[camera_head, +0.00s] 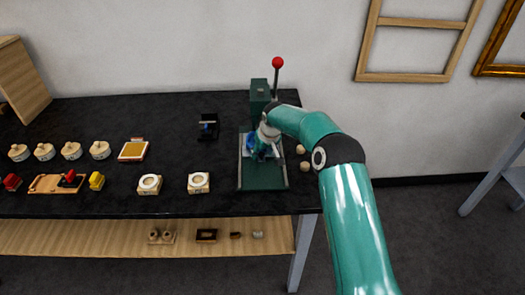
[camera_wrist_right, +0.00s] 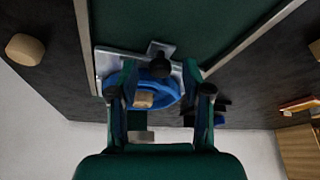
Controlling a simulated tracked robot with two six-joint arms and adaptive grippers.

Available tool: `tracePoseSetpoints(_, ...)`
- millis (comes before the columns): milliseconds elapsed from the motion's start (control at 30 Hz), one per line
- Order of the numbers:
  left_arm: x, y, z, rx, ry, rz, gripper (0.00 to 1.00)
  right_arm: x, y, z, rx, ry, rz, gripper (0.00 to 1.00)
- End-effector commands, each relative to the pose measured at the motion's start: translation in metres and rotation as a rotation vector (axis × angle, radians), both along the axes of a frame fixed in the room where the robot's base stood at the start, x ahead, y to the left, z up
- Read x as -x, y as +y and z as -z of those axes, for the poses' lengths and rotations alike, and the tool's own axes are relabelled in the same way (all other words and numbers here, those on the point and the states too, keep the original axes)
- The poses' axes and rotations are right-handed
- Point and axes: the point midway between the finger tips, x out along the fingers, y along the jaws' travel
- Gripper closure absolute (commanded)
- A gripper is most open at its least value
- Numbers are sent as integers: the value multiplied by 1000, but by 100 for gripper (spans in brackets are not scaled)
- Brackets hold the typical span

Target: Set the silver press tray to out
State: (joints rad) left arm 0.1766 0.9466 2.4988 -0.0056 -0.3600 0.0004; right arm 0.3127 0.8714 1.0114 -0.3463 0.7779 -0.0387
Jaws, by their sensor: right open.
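The green press (camera_head: 262,175) stands at the right end of the black table, its lever with a red knob (camera_head: 278,62) upright. The silver press tray (camera_wrist_right: 112,58) lies between the rails of the press bed, with a dark knob (camera_wrist_right: 160,66) at its edge. A blue round piece (camera_wrist_right: 165,96) sits on the tray and also shows in the head view (camera_head: 249,143). My right gripper (camera_wrist_right: 164,92) is open, its fingers on either side of the blue piece and tray knob. Contact cannot be told. My arm hides part of the press in the head view. My left gripper is out of view.
Small round wooden knobs (camera_head: 305,168) lie just right of the press. A dark stand (camera_head: 208,127), white square pieces (camera_head: 198,183), several lidded pots (camera_head: 72,150) and a framed pad (camera_head: 133,150) stand to the left. The table between the stand and the press is clear.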

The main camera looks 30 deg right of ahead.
Motion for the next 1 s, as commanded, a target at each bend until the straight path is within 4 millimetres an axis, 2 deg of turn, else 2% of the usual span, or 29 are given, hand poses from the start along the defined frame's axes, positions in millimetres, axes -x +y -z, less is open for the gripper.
tracePoseSetpoints(267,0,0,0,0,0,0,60,-1,0,2,0,1,0,51)
tracePoseSetpoints(367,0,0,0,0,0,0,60,-1,0,2,0,1,0,64)
tracePoseSetpoints(567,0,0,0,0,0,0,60,0,0,2,0,1,0,98)
tracePoseSetpoints(600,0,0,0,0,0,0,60,0,0,2,0,1,0,100)
tracePoseSetpoints(867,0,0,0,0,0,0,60,0,0,2,-1,1,0,100)
tracePoseSetpoints(1000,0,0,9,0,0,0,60,1,12,4,-2,1,-12,100)
